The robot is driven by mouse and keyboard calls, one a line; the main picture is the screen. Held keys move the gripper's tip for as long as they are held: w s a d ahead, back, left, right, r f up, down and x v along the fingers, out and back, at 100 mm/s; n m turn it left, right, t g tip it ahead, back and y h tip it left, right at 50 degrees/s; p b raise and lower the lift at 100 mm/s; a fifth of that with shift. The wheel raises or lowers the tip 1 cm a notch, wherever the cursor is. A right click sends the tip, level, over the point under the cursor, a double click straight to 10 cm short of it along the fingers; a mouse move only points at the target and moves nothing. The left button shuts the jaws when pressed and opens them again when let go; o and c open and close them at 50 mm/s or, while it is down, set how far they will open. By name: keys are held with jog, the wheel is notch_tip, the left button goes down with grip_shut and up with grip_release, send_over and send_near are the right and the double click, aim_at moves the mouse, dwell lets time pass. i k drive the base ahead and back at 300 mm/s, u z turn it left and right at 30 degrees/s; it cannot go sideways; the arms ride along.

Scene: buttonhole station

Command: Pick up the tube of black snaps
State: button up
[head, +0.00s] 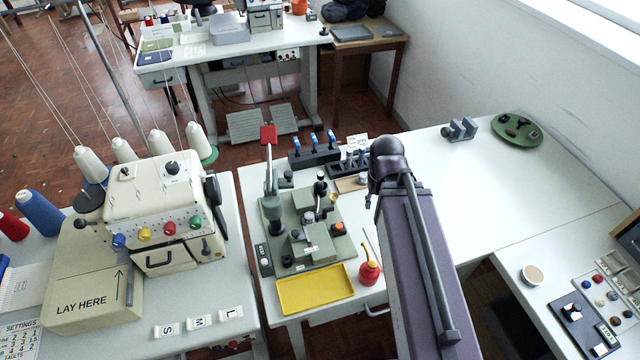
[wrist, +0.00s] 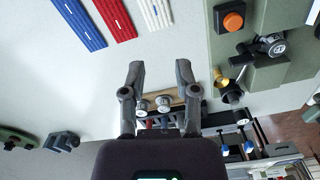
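My gripper (wrist: 160,67) is open and empty in the wrist view, its two fingers apart over the white table. In the head view my own arm hides it. A dark rack of small upright tubes (head: 347,163) stands behind my wrist in the head view, partly covered. I cannot tell which of its tubes holds black snaps.
A green press (head: 308,225) stands left of my arm, with a yellow tray (head: 316,289) and red bottle (head: 369,271) in front. A dark holder with blue-topped tools (head: 313,152) is behind it. Coloured strips (wrist: 110,19) lie beyond the fingers.

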aim_at(320, 175)
jog(key=z, duration=0.05)
jog(key=k, duration=1.4)
jog(key=z, duration=0.5)
jog(key=i, duration=1.05)
